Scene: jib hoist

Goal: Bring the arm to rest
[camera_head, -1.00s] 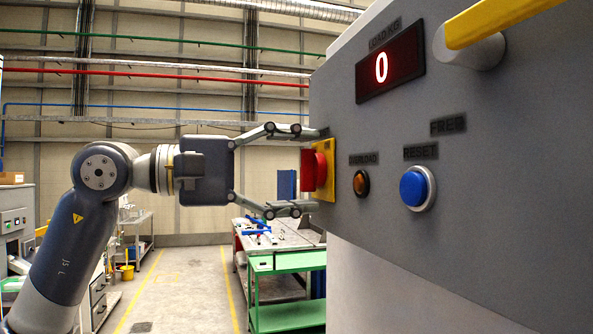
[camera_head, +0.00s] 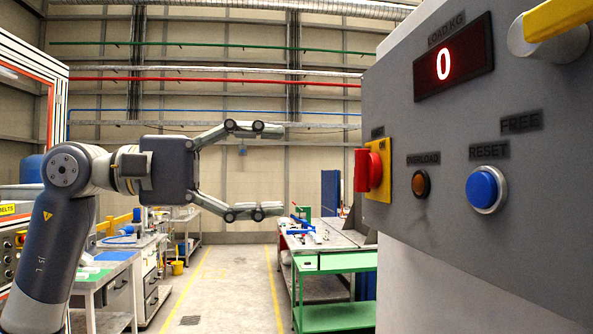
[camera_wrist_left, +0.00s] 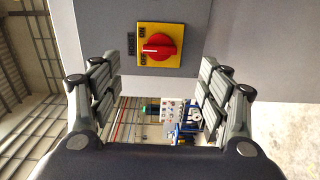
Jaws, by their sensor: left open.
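My left arm (camera_head: 58,215) comes in from the left in the head view. Its gripper (camera_head: 272,170) is open and empty, pointing right, with a clear gap to the red rotary switch (camera_head: 366,170) on its yellow plate (camera_head: 380,168). The switch also shows in the left wrist view (camera_wrist_left: 158,46), on a plate marked HOIST, ON and OFF, beyond the open fingers (camera_wrist_left: 160,95). The red handle lies level in that view, with its pale mark toward OFF. My right gripper is not in view.
A green cart (camera_head: 335,262) and workbenches stand behind. The floor aisle (camera_head: 235,290) is clear.

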